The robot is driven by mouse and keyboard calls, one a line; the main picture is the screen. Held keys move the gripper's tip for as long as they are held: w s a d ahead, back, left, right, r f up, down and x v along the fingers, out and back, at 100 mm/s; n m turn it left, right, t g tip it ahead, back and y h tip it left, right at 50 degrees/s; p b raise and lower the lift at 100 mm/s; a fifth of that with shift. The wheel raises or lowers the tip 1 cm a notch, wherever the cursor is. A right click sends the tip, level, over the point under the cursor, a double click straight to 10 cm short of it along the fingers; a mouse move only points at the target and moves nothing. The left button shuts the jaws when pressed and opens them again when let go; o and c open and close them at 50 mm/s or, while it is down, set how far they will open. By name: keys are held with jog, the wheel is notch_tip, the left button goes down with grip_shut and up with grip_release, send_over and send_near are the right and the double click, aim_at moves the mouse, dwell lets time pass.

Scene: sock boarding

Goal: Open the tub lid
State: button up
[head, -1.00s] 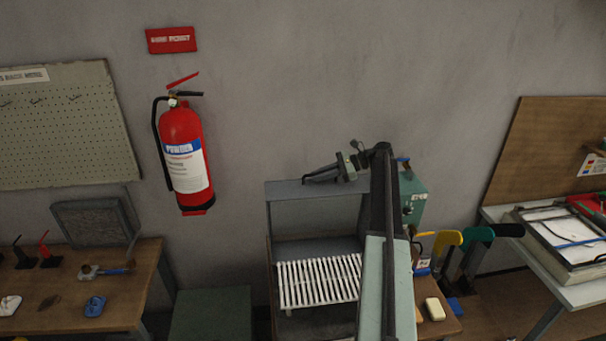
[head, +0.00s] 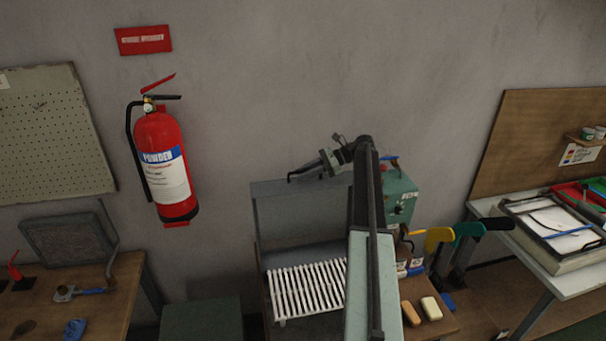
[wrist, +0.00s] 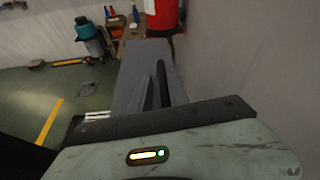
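I cannot pick out a tub or its lid with certainty in either view. A dark green box (head: 203,320) with a flat top stands low below the fire extinguisher, partly cut off by the lower edge; I cannot tell if it is the tub. My gripper (head: 298,175) points left over the top of a grey shelf frame (head: 275,189), with nothing visible held. In the wrist view, my dark fingers (wrist: 157,88) lie close together above a grey surface. I cannot tell whether there is a gap between them.
A white slatted rack (head: 305,288) sits in the frame, with a teal box (head: 399,197) to its right. A red fire extinguisher (head: 163,165) hangs on the wall at left. Wooden benches stand left and right. Yellow and teal-handled forms (head: 440,237) stand at right.

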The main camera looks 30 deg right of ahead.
jog(key=shift+s+d+r+p, duration=0.1)
jog(key=shift+d+r+p, duration=0.2)
jog(key=shift+d, duration=0.1)
jog(key=p+v, duration=0.2)
jog(key=v, duration=0.4)
jog(key=shift+s+d+r, duration=0.1)
jog(key=shift+s+d, duration=0.1)
jog(key=shift+d, duration=0.05)
